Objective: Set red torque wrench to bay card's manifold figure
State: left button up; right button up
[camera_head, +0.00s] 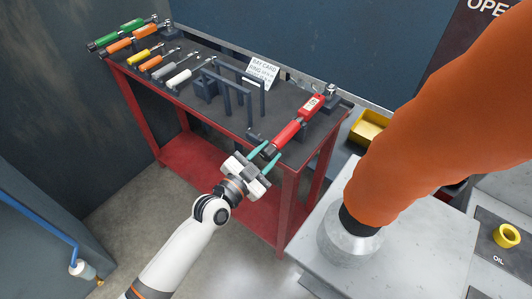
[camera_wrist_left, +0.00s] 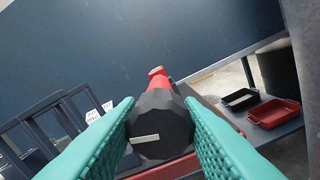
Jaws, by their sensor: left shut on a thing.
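The red torque wrench (camera_head: 297,122) lies at the right end of the red-framed tool bench, its head toward the back and its grip end toward the front edge. A pale scale window shows on its body. My left gripper (camera_head: 265,157) is at the grip end, shut on the wrench's black end knob. In the left wrist view the teal fingers flank the dark faceted knob (camera_wrist_left: 160,125), with the red wrench (camera_wrist_left: 160,78) beyond. The white bay card (camera_head: 264,71) stands at the bench's back; its figures are too small to read. My right gripper is out of view.
Several wrenches with green, orange, yellow and white grips lie on the left of the bench (camera_head: 215,62). A dark frame (camera_head: 235,88) stands left of the red wrench. A yellow bin (camera_head: 368,128) is to the right. A large orange form (camera_head: 445,130) blocks the right side.

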pick_arm(q)
jog(key=n, duration=0.3)
jog(key=shift+n+p, duration=0.3)
jog(key=shift+n, duration=0.1)
jog(key=n, duration=0.3)
jog(key=shift+n, duration=0.3)
jog(key=n, duration=0.3)
jog(key=shift+n+p, duration=0.3)
jog(key=shift+p, duration=0.05)
jog(key=shift+n, duration=1.9)
jog(key=o, duration=1)
jog(key=shift+c, duration=0.2)
